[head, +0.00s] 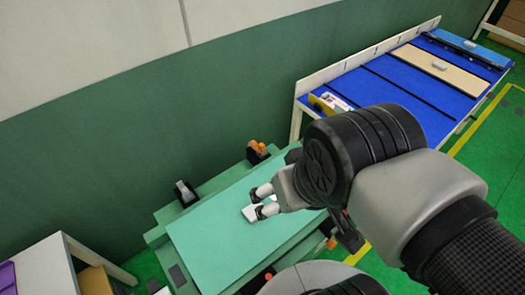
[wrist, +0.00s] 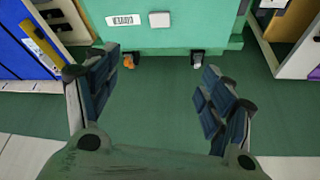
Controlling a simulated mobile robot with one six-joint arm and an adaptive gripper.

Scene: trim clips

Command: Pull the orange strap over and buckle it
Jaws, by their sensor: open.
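I cannot make out a strap for certain. Small orange parts on dark mounts stand at the edges of the green fixture (head: 160,217): one orange part (head: 256,147) at the far edge, another (head: 331,243) at the right. An orange part (wrist: 131,62) and a dark clip beside it (wrist: 197,58) show in the wrist view. A flat teal panel (head: 205,243) lies on the fixture. My gripper (head: 262,202) is over the panel, beside a small white block (head: 247,214). In the wrist view my gripper (wrist: 160,92) is open, with nothing between its fingers.
A blue-topped table (head: 385,92) with a beige board (head: 440,70) stands behind at the right. A white table (head: 45,265) is at the lower left. A grey-tipped clip (head: 185,192) rises at the fixture's left edge. A green wall runs behind.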

